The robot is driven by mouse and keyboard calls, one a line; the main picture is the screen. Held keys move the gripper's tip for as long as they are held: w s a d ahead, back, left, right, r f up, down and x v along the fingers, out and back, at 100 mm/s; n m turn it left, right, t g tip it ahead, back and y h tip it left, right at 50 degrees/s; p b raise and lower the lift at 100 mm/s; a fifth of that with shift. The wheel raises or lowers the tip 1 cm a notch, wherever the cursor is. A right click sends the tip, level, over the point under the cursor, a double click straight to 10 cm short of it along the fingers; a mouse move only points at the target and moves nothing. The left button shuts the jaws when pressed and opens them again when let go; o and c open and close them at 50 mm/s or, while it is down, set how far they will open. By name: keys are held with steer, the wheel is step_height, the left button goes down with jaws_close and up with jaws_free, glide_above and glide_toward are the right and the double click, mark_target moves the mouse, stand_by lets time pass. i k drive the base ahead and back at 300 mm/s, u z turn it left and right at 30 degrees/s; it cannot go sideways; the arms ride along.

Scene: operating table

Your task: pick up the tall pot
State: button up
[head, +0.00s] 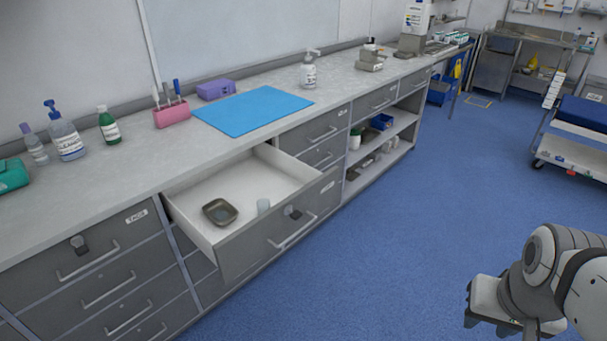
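My gripper (470,305) is at the lower right, over the blue floor, far from the drawer and touching nothing visible. Its finger opening cannot be made out.
The counter (130,165) above carries bottles, a pink holder (171,115), a purple box (215,90) and a blue mat (252,110). The drawer juts out over the floor. Open shelves (384,140) stand right of it. A trolley (575,150) is at the right. Blue floor between is clear.

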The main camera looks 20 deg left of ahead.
mark_target(263, 205)
steer(key=u, duration=1.15)
steer(key=i, duration=1.45)
steer(key=z, duration=0.05)
